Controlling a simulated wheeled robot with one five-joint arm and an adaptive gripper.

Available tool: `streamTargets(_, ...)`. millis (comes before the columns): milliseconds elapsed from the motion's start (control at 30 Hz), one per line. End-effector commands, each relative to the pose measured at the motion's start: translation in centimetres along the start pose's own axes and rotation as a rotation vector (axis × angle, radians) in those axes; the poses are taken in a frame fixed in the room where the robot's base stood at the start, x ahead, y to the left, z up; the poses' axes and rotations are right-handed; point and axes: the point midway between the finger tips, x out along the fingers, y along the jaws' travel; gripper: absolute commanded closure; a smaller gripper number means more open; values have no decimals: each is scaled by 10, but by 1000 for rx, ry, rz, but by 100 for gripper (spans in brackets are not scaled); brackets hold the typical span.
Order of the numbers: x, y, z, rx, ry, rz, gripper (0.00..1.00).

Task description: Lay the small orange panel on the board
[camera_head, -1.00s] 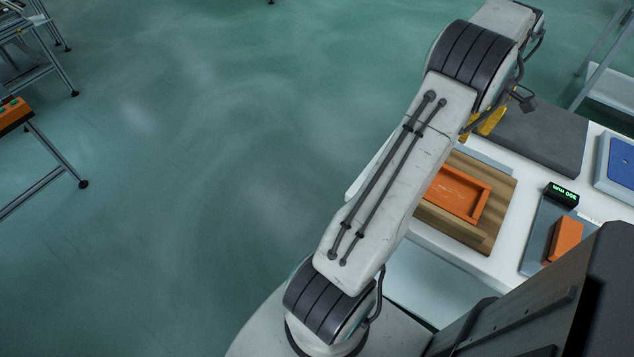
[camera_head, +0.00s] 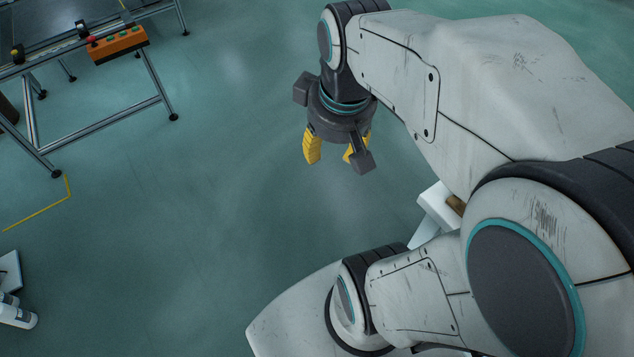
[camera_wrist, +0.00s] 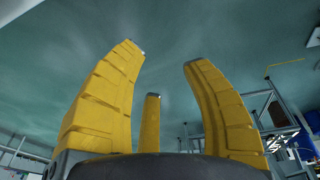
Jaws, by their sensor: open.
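My gripper (camera_head: 334,158) has yellow fingers and is open and empty, hanging over the bare floor in the head view. Its spread fingers also show in the wrist view (camera_wrist: 165,75), with only floor and distant frames beyond them. A small corner of a white table (camera_head: 432,208) with a brown wooden piece (camera_head: 456,204) shows behind my arm. My arm hides the rest of that table. I see no orange panel and cannot make out the board.
A metal-framed stand (camera_head: 95,60) with an orange button box (camera_head: 118,45) is at the upper left. The floor between is clear.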

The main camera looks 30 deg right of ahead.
Motion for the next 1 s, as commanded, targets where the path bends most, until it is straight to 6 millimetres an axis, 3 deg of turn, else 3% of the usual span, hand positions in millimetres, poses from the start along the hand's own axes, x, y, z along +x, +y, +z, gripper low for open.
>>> streamTargets(100, 3, -31, 20, -2, 33, -23, 57)
streamTargets(300, 8, -53, 41, 14, 59, -48, 57)
streamTargets(767, 9, -57, 46, 22, 64, -55, 57)
streamTargets(1000, -14, -56, 41, 22, 75, -55, 57)
